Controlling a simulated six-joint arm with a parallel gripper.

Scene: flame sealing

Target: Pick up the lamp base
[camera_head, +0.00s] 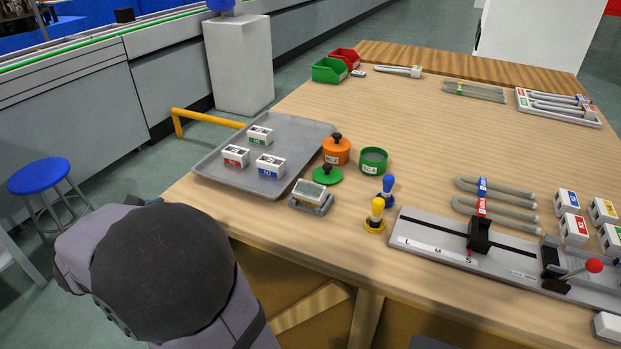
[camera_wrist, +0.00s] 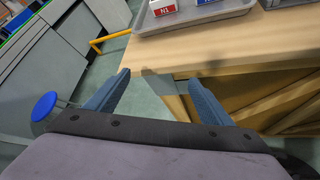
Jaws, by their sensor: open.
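No part is marked as the lamp base, so I cannot tell which is meant. Small white blocks with dark tops sit on the grey tray (camera_head: 214,170): a green-labelled block (camera_head: 260,135), a red-labelled block (camera_head: 236,156) and a blue-labelled block (camera_head: 271,165). The red-labelled block also shows in the wrist view (camera_wrist: 164,8), marked N1, at the top edge. More white blocks (camera_head: 573,230) with coloured labels stand at the table's right. My gripper (camera_wrist: 159,76) is open and empty, its two blue fingers apart near the table's front edge, short of the tray.
An orange pot (camera_head: 336,151), green can (camera_head: 373,161), green knobbed lid (camera_head: 327,175), grey holder (camera_head: 312,196), blue peg (camera_head: 387,190) and yellow peg (camera_head: 375,216) stand right of the tray. A long grey fixture (camera_head: 435,250) lies at the front right. The table's middle is clear.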

